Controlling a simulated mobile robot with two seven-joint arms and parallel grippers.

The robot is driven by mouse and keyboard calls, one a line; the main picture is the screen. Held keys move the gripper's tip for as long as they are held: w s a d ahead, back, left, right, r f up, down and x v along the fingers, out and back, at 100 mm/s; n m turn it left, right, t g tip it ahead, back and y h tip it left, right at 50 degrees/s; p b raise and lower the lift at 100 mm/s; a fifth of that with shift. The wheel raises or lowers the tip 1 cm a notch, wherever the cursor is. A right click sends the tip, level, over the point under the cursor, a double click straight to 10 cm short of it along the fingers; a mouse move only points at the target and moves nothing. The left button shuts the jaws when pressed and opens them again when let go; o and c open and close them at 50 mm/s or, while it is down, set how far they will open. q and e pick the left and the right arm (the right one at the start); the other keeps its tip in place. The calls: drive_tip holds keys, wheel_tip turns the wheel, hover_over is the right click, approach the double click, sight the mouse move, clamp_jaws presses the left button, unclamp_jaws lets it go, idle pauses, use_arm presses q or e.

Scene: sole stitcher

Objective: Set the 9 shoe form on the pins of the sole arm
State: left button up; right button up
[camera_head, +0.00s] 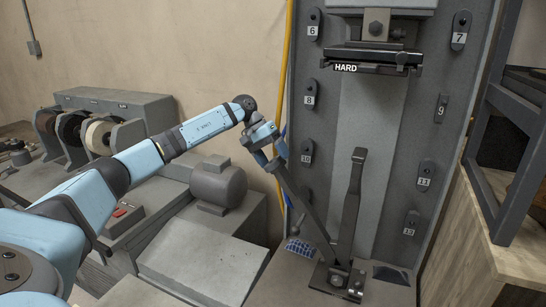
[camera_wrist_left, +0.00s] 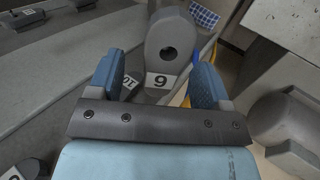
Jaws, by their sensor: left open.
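The grey 9 shoe form (camera_wrist_left: 172,42), rounded with a dark hole, shows in the left wrist view between and beyond my fingers. Its 9 label faces me. My left gripper (camera_head: 273,153) is open, also seen in the left wrist view (camera_wrist_left: 157,84), with one blue finger on each side of the form. In the head view the gripper is at the upper end of the slanted dark sole arm (camera_head: 308,214). The gripper mostly hides the form there. The pins are hidden, and I cannot tell whether the form is seated. My right gripper is not in view.
A grey panel (camera_head: 372,140) carries other numbered forms, including 10 (camera_head: 306,152) and 8 (camera_head: 310,94), close to my gripper. A dark upright post (camera_head: 350,205) stands right of the sole arm. A grey motor (camera_head: 218,184) is to the left, and a HARD-labelled head (camera_head: 375,57) is above.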

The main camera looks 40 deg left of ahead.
use_arm(q)
drive_tip(key=b+v, duration=0.1)
drive_tip(key=v, duration=1.2)
drive_tip(key=shift+r, duration=0.4)
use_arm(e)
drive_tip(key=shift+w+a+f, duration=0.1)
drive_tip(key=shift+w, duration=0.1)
